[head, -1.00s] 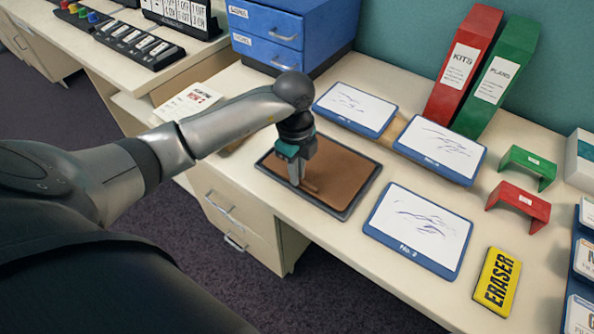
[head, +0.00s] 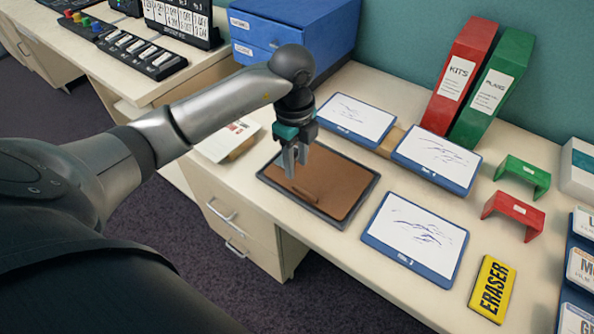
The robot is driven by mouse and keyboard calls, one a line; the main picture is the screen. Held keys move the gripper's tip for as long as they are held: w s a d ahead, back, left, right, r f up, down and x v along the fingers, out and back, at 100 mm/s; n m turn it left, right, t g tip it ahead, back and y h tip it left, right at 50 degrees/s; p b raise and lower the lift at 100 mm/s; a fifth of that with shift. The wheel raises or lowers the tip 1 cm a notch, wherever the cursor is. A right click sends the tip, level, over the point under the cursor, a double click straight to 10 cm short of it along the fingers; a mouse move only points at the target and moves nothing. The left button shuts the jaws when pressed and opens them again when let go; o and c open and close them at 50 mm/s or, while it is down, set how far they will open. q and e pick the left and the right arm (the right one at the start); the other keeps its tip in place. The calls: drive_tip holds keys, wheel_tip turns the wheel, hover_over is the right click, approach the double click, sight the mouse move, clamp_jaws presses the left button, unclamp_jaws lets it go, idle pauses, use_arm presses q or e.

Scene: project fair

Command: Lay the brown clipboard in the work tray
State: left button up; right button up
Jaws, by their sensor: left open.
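The brown clipboard (head: 335,180) lies flat inside the dark-rimmed work tray (head: 360,206) on the desk. Its small raised brown clip (head: 304,195) shows near the tray's front-left side. My left gripper (head: 296,168) is open and empty. It hangs above the clipboard's left part, apart from the clip, and hides a little of the far left rim. My right gripper is not in view.
Blue-framed sketch boards (head: 415,235) lie right of and behind the tray. A yellow eraser (head: 493,289), a red stand (head: 514,213) and a green stand (head: 522,174) are farther right. A blue drawer box (head: 290,28) stands behind. A white card block (head: 228,140) is to the left.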

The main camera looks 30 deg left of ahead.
use_arm(q)
wheel_tip(320, 180, up, 5)
drive_tip(key=shift+f+p, duration=0.1)
drive_tip(key=shift+p, duration=0.25)
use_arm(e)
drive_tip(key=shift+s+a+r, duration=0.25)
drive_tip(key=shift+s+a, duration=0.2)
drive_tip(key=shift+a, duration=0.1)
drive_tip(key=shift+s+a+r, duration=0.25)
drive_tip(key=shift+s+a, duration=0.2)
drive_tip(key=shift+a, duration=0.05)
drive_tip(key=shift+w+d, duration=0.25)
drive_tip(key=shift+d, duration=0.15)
use_arm(q)
drive_tip(key=shift+c, duration=0.2)
